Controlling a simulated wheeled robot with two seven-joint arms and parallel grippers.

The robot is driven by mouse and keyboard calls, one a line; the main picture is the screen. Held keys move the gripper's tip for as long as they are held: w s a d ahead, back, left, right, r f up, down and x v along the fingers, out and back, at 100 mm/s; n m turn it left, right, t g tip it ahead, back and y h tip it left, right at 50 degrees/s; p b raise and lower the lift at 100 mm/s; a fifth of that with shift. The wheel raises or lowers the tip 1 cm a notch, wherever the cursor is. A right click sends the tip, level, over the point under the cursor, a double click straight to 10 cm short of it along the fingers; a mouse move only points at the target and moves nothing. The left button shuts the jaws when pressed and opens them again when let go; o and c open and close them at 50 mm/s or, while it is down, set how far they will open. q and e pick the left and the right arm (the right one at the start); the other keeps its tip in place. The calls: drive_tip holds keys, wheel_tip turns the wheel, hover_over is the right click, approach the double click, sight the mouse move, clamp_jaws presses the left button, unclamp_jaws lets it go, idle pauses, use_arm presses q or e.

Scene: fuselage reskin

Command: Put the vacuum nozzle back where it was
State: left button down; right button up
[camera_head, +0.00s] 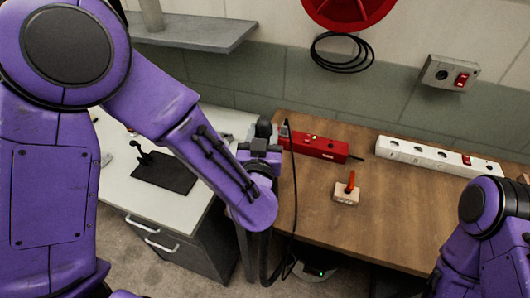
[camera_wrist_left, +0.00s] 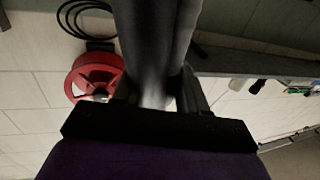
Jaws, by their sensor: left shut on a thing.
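My left gripper (camera_head: 262,147) is beyond my purple forearm, over the gap between the white-topped cabinet and the wooden bench. It is shut on a grey tube-like thing, the vacuum nozzle (camera_wrist_left: 150,45), which runs away between the fingers in the left wrist view. In the head view only a small dark grey part of the nozzle (camera_head: 264,128) shows; my wrist hides the rest. A black hose (camera_head: 293,190) hangs beside the gripper to the floor, near a partly hidden machine with a green light (camera_head: 320,270). My right arm shows at lower right, but its gripper is out of view.
The wooden bench (camera_head: 400,200) holds a red box (camera_head: 318,146), a white power strip (camera_head: 437,158) and a small red-handled tool (camera_head: 347,190). A black stand (camera_head: 165,173) is on the white-topped cabinet (camera_head: 195,208). A shelf (camera_head: 195,32) and red reel (camera_head: 348,10) are on the wall.

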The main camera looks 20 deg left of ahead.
use_arm(q)
drive_tip(key=f, duration=0.2)
drive_tip(key=w+f, duration=0.1)
drive_tip(key=f, duration=0.2)
drive_tip(key=shift+w+f, duration=0.2)
drive_tip(key=shift+s+r, duration=0.1)
drive_tip(key=shift+s, duration=0.35)
drive_tip(key=c, duration=0.6)
unclamp_jaws()
drive_tip(key=shift+w, duration=0.25)
drive_tip(key=shift+s, duration=0.1)
